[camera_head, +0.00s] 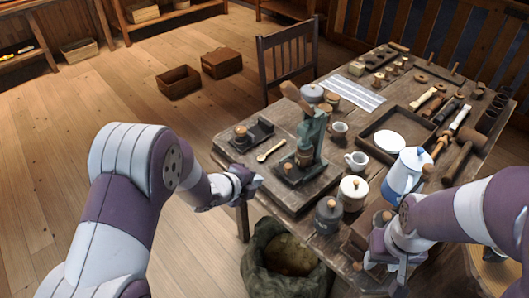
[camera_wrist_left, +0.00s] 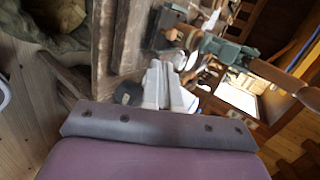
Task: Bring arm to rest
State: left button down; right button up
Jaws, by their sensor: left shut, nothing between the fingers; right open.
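My left gripper (camera_head: 246,181) is off the left edge of the wooden table, near its front left corner, with its arm coming in from the left. In the left wrist view its two pale fingers (camera_wrist_left: 162,84) are together with nothing between them. My right gripper (camera_head: 384,258) is open, low at the table's front right, beside a small wooden box (camera_head: 358,240). Its fingertips are hard to make out.
The wooden table (camera_head: 216,157) carries a green press (camera_head: 311,135), a wooden spoon (camera_head: 271,151), a dark jar (camera_head: 328,216), a white lidded pot (camera_head: 352,192) and a blue-white coffee pot (camera_head: 403,172). A sack (camera_head: 262,262) stands below the front edge. Open floor lies left.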

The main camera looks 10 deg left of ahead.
pick_arm(q)
jog(key=s+a+f+n+g+y, duration=0.4)
jog(key=s+a+n, duration=0.3)
jog(key=n, duration=0.5)
jog(key=s+r+n+g+y+p, duration=0.1)
jog(key=s+r+n+g, duration=0.3)
jog(key=s+r+n, duration=0.6)
jog(key=s+n+p, duration=0.1)
jog(key=s, duration=0.1)
jog(key=shift+s+d+r+n, duration=0.25)
jog(key=shift+s+d+n, duration=0.05)
jog(key=shift+s, duration=0.1)
